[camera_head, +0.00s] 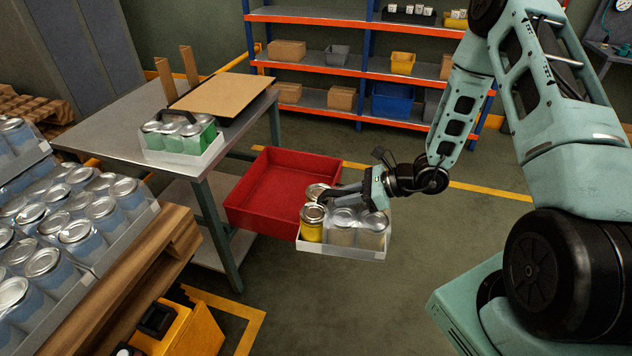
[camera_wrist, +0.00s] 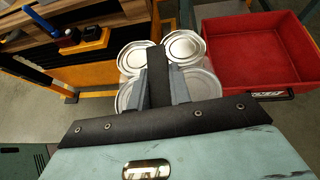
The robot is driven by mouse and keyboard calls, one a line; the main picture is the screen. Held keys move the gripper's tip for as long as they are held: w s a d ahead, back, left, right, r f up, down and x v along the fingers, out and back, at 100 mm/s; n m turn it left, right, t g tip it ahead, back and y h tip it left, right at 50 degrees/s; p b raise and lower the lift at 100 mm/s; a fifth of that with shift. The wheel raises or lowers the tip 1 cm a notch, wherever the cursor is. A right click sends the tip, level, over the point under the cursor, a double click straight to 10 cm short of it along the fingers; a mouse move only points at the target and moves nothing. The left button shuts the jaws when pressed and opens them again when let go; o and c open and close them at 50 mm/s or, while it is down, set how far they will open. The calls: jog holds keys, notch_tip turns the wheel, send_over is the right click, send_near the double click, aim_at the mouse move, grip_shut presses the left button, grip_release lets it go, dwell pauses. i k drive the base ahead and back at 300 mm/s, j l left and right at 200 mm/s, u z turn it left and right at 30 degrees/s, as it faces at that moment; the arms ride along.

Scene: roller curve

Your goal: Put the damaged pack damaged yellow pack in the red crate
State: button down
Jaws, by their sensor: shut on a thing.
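The damaged yellow pack (camera_head: 345,249) is a pale tray of silver-lidded jars with a dark handle strap. A yellow jar stands at its left front; the others look greyish. My gripper (camera_head: 333,193) is shut on the strap and holds the pack up, level or nearly so. In the wrist view the fingers (camera_wrist: 165,78) cover part of the pack's lids (camera_wrist: 184,47). The empty red crate (camera_head: 255,219) is just behind and left of the pack in the head view, partly covered by it. In the wrist view the crate (camera_wrist: 262,87) is right of the pack.
A grey table (camera_head: 110,132) bears a green pack (camera_head: 184,142) and a brown board (camera_head: 222,92). A pallet with blue jar packs (camera_head: 80,228) fills the left side. Shelves (camera_head: 345,60) stand at the back. The floor right of the crate is clear.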

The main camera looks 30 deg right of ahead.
aim_at(290, 199)
jog(key=i+z, duration=0.2)
jog(key=i, duration=1.2)
